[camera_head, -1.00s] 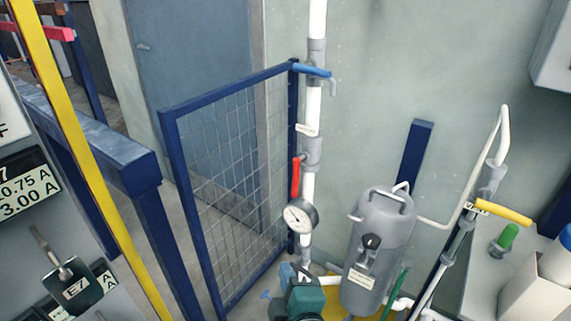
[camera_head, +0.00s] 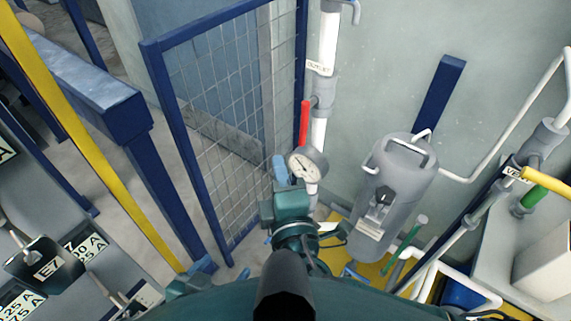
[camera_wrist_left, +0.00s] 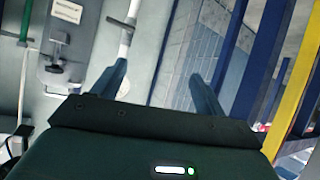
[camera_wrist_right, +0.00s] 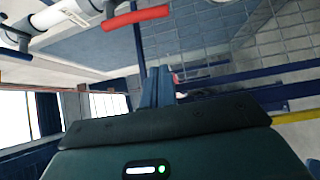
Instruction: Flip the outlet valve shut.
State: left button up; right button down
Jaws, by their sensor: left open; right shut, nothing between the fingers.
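A red lever (camera_head: 304,122) sits on a grey fitting on the white vertical pipe (camera_head: 328,40), just below an "OUTLET" label (camera_head: 320,67). The lever lies alongside the pipe, its free end down. My right gripper (camera_head: 279,168) is shut and empty, below and slightly left of the lever, apart from it. In the right wrist view the lever (camera_wrist_right: 136,19) crosses above the closed fingers (camera_wrist_right: 157,85). My left gripper (camera_head: 205,265) is low on the left; its spread, empty fingers show in the left wrist view (camera_wrist_left: 155,84).
A pressure gauge (camera_head: 307,163) is on the pipe close to my right gripper. A blue-framed mesh panel (camera_head: 150,58) stands left of the pipe. A grey tank (camera_head: 398,180) stands to the right. A yellow-handled valve (camera_head: 546,186) is farther right.

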aim_at(303, 125)
pick_arm(q)
jog(key=shift+a+r+p, duration=0.35)
jog(key=shift+r+p, duration=0.05)
jog(key=shift+p, duration=0.65)
pick_arm(e)
jog(key=w+d, duration=0.2)
jog(key=w, duration=0.5)
jog(key=shift+d, duration=0.25)
pick_arm(q)
jog(key=shift+d+r+y, duration=0.1)
jog(key=shift+y, duration=0.2)
pick_arm(e)
jog(key=shift+w, duration=0.1)
